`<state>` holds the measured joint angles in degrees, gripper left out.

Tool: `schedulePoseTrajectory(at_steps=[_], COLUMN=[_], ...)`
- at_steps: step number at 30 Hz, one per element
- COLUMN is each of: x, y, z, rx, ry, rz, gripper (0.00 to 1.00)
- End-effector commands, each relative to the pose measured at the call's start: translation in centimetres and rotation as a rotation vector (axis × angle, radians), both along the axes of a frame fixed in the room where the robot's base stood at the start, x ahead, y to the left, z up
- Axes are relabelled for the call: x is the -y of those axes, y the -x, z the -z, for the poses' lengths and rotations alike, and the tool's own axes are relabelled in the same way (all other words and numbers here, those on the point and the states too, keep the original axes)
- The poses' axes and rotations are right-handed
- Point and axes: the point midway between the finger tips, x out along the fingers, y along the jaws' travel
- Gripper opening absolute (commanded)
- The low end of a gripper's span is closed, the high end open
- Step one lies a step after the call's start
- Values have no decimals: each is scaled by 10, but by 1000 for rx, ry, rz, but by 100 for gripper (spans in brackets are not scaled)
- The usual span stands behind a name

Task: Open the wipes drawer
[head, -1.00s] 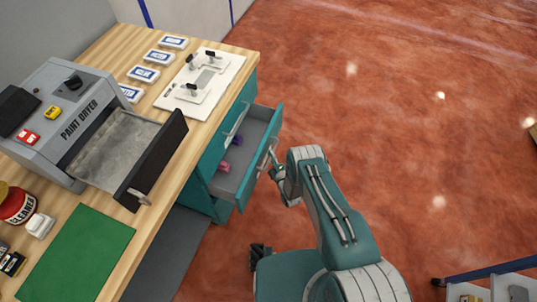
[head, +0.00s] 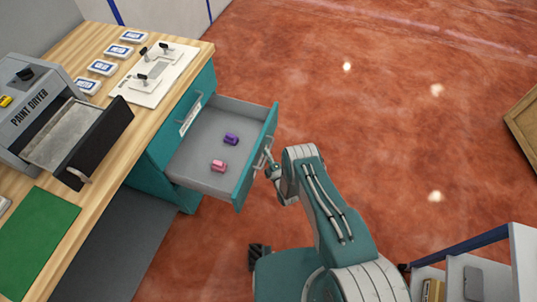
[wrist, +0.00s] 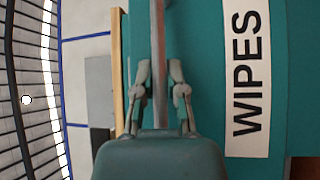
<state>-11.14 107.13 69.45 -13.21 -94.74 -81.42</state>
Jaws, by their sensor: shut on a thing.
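The wipes drawer (head: 208,183) is teal with a grey inside and stands well out from the teal cabinet under the wooden bench. In the wrist view its front carries a white WIPES label (wrist: 247,75), turned sideways. My gripper (wrist: 160,88) is shut on the drawer's metal bar handle (wrist: 158,35), with one finger on each side of the bar. In the head view my gripper (head: 272,170) is at the outer face of the drawer front, partly hidden by my arm. A purple item (head: 231,139) and a pink item (head: 219,166) lie in the drawer.
A paint dryer (head: 28,110) with its tray out, a green mat (head: 38,237) and a white fixture board (head: 160,78) are on the bench. A shelf unit (head: 470,270) stands at lower right.

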Motion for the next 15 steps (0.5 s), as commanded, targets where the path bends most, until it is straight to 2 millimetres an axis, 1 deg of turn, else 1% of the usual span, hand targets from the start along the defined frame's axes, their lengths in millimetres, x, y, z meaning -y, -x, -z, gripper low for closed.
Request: schedulePoseTrajectory(at_steps=[1,5,6,8,15], x=[1,3,3,3,3], y=[4,4,4,4,2], z=[6,6,6,6,2], rx=[-17,-18,-18,-19,-9], ry=[4,2,2,1,-1], rz=[0,0,0,0,-1], gripper=[0,0,24,51,51])
